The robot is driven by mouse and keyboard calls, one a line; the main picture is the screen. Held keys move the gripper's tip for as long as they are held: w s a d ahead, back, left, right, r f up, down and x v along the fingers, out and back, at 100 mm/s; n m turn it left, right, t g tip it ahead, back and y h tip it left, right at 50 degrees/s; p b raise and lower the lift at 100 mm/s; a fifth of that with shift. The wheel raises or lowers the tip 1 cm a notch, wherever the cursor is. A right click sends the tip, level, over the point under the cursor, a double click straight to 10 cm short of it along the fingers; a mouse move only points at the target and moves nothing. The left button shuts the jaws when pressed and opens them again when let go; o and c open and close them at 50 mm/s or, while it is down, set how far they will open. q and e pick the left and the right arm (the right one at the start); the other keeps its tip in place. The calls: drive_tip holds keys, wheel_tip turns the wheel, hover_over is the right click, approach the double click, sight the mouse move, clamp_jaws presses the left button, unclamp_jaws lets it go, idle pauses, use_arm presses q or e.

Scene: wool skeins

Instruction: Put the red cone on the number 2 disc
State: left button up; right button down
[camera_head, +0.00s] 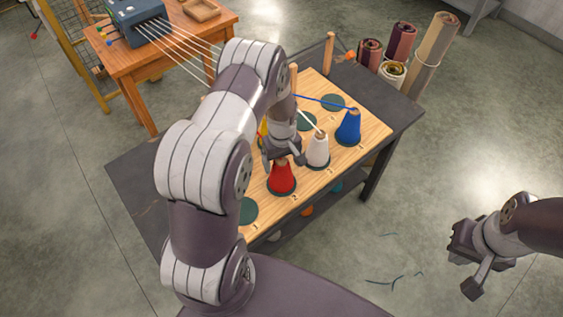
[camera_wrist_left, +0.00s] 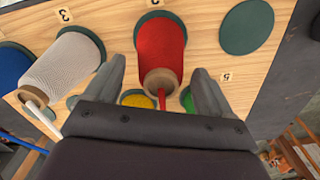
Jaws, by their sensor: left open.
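The red cone (camera_head: 281,178) stands upright on a dark green disc beside the number 2 label (camera_head: 294,198). It also shows in the left wrist view (camera_wrist_left: 161,45), with the disc's rim around its base. My left gripper (camera_head: 284,155) is open, just above the red cone in the head view. In the left wrist view its fingers (camera_wrist_left: 157,80) are on either side of the cone's narrow tan top, with gaps showing. My right gripper (camera_head: 470,262) is off to the right over the floor, its fingers apart and empty.
A white cone (camera_head: 317,152) stands close to the red one and a blue cone (camera_head: 348,127) farther right. The disc by label 1 (camera_head: 248,211) is bare. A yellow cone (camera_wrist_left: 137,99) is behind. Yarn strands run back to a blue box (camera_head: 138,22).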

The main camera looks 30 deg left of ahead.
use_arm(q)
wheel_tip(320, 180, up, 10)
drive_tip(key=shift+f+b, duration=0.15)
drive_tip(key=shift+b, duration=0.85)
drive_tip(key=s+d+r+m, duration=0.3)
drive_tip(key=s+d+m, duration=0.1)
drive_tip(key=s, duration=0.3)
drive_tip(key=s+d+r+m+t, duration=0.1)
drive_tip(key=s+d+r+m, duration=0.2)
drive_tip(key=s+m, duration=0.3)
drive_tip(key=shift+s+d+r, duration=0.35)
drive_tip(key=shift+d, duration=0.3)
